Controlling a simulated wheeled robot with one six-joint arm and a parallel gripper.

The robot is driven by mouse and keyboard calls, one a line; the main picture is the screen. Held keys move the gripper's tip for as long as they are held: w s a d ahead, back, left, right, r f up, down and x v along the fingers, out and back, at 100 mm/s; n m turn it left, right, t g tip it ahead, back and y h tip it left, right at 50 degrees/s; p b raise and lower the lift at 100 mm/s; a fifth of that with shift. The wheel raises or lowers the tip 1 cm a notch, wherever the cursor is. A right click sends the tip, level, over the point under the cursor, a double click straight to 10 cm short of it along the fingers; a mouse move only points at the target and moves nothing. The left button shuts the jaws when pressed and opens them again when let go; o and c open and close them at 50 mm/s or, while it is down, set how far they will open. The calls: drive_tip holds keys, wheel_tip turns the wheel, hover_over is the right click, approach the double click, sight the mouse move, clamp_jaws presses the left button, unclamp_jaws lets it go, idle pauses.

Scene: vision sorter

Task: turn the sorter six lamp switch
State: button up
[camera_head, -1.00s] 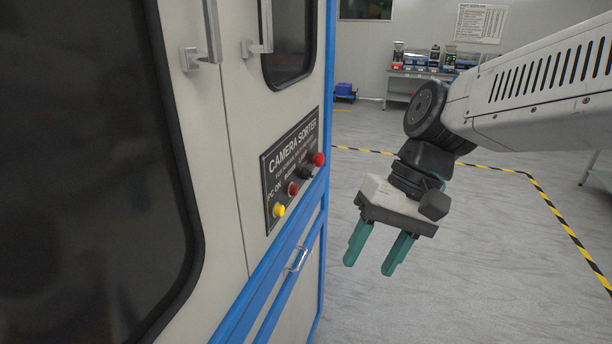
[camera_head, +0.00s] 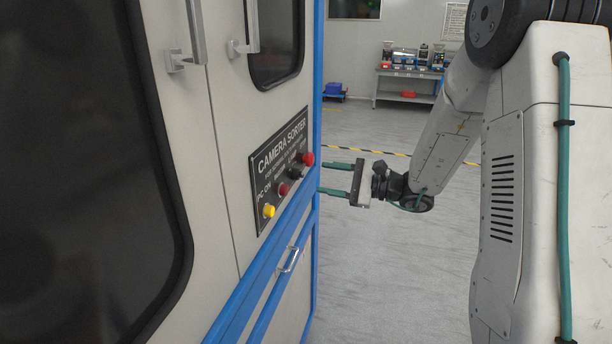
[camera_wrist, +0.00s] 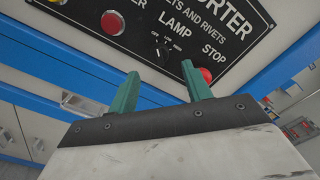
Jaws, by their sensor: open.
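The lamp switch (camera_wrist: 163,48) is a small black rotary knob on the control panel (camera_wrist: 160,15), under the word LAMP, with OFF, LOW and HIGH marks around it. In the head view it is a dark knob (camera_head: 294,173) between two red buttons. My gripper (camera_head: 323,178) is open and empty, right of the panel, with its two green fingers pointing left toward the cabinet. In the wrist view my gripper (camera_wrist: 161,77) has its fingertips just below the switch in the picture, one to each side. I see no contact with the switch. No number six is readable.
A red STOP button (camera_wrist: 205,75) sits close to the right fingertip in the wrist view. Another red button (camera_head: 283,189) and a yellow button (camera_head: 268,211) are on the same panel. A blue rail (camera_head: 262,262) and a drawer handle (camera_head: 289,259) lie below. Open floor is at right.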

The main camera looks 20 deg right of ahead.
sight(303, 175)
drive_tip(key=x, duration=0.6)
drive_tip(key=shift+w+a, duration=0.1)
drive_tip(key=shift+a, duration=0.1)
drive_tip(key=c, duration=0.9)
